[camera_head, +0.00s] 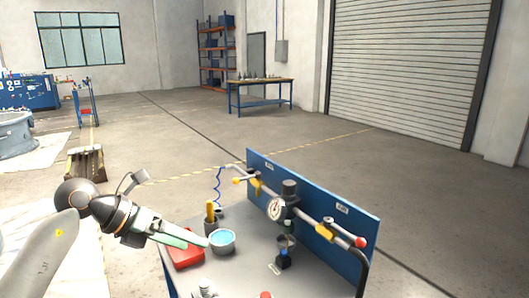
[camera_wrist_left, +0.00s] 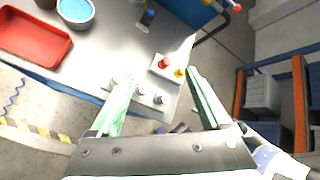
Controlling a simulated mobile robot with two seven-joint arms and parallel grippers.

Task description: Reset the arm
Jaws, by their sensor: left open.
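My left gripper (camera_head: 196,241) reaches in from the left in the head view, above the left edge of a grey workbench (camera_head: 237,270). Its green fingers overlap the red tray in that picture. The left wrist view shows the fingers (camera_wrist_left: 160,84) spread apart with nothing between their tips. A pipe with yellow-handled valves (camera_head: 325,231) and a round gauge (camera_head: 276,209) runs along the blue panel (camera_head: 330,208) behind the bench. My right gripper is not in view.
On the bench stand a red tray (camera_head: 186,256), a bowl with blue contents (camera_head: 222,241) and a small dark blue fitting (camera_head: 284,253). A plate with red and orange knobs (camera_wrist_left: 172,68) shows in the wrist view.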

